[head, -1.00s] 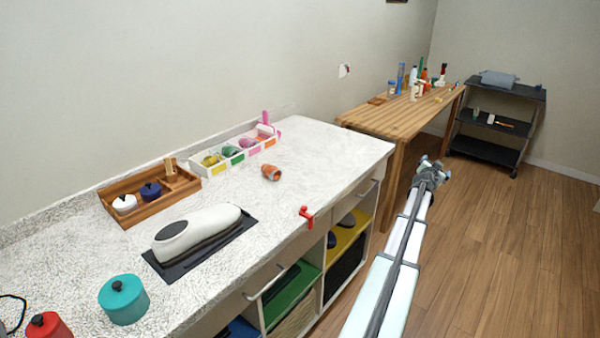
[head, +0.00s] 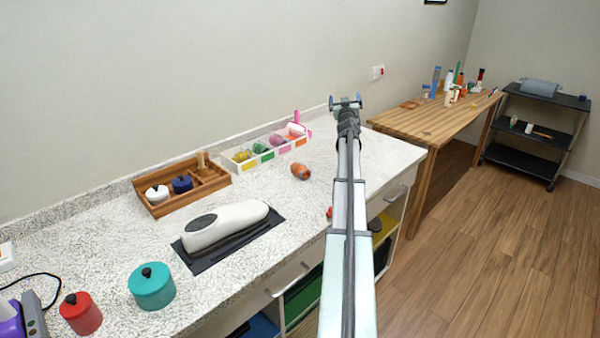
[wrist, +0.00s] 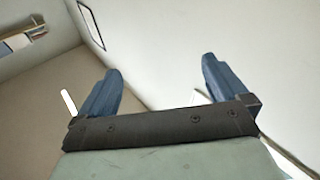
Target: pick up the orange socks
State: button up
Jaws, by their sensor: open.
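The orange socks (head: 301,171) look like a small rolled orange bundle with a darker end. They lie on the white speckled counter (head: 110,235), just in front of the white divided tray. My gripper (head: 345,101) is raised above the counter, to the right of and above the socks in the head view. It is open and empty. In the wrist view its two blue fingers (wrist: 160,92) stand wide apart, with only walls and ceiling beyond them; the socks do not show there.
A white divided tray (head: 237,167) with coloured rolls and a wooden tray (head: 150,208) stand at the back. A white iron-like object on a dark mat (head: 196,265), a teal pot (head: 152,287) and a red pot (head: 81,314) stand nearer. The counter right of the socks looks clear.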

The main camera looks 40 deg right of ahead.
jog(key=w, duration=0.1)
jog(key=n+g+y, duration=1.4)
jog(key=n+y, duration=0.1)
jog(key=n, duration=0.9)
send_over(300, 166)
notch_tip(300, 166, down, 6)
notch_tip(300, 166, down, 8)
jog(key=shift+w+a+f, duration=0.1)
jog(key=shift+a+f, duration=0.05)
jog(key=shift+d+f, duration=0.2)
jog(key=shift+f, duration=2.7)
